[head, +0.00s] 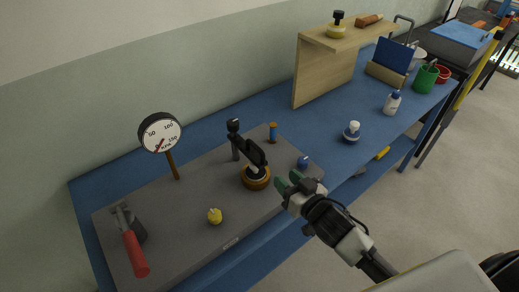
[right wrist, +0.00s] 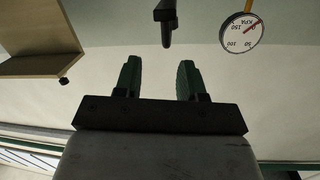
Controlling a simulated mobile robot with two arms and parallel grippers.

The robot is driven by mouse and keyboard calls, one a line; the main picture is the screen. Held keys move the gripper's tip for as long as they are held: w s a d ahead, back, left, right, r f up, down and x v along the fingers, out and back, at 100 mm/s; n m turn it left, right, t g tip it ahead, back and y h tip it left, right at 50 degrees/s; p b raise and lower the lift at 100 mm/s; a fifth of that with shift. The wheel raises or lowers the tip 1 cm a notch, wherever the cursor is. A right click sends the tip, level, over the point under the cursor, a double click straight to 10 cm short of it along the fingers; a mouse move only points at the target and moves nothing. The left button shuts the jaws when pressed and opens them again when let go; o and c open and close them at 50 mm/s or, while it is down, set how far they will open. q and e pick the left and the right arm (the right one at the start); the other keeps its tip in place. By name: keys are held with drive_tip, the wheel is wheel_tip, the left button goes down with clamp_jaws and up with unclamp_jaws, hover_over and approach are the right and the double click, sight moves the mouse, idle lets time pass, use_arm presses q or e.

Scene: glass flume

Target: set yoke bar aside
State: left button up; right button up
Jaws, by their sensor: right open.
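The yoke bar seems to be the dark bar (head: 250,151) in the middle of the grey board (head: 190,215). It slopes from the top of a grey post down to the right, over a brown round base (head: 256,181). My right gripper (head: 287,183) is to the right of it, apart from it, with green fingertips. In the right wrist view the fingers (right wrist: 160,80) are spread with nothing between them. A dark piece (right wrist: 166,22) hangs ahead of them, probably part of the bar. My left gripper is in neither view.
A wooden shelf (head: 325,75) stands behind. The blue bench (head: 335,150) has free room right of the board.

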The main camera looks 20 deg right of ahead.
sight(260, 150)
drive_tip(key=w+a+p, duration=0.1)
drive_tip(key=w, duration=0.2)
drive_tip(key=w+a+y, duration=0.1)
drive_tip(key=w, duration=0.3)
drive_tip(key=w+a+r+y+p, duration=0.1)
drive_tip(key=w+a, duration=0.1)
drive_tip(key=w, duration=0.2)
drive_tip(key=shift+w+r+n+t+p, duration=0.1)
drive_tip(key=shift+w+n+t+p, duration=0.05)
drive_tip(key=shift+n+t+p, duration=0.2)
clamp_jaws()
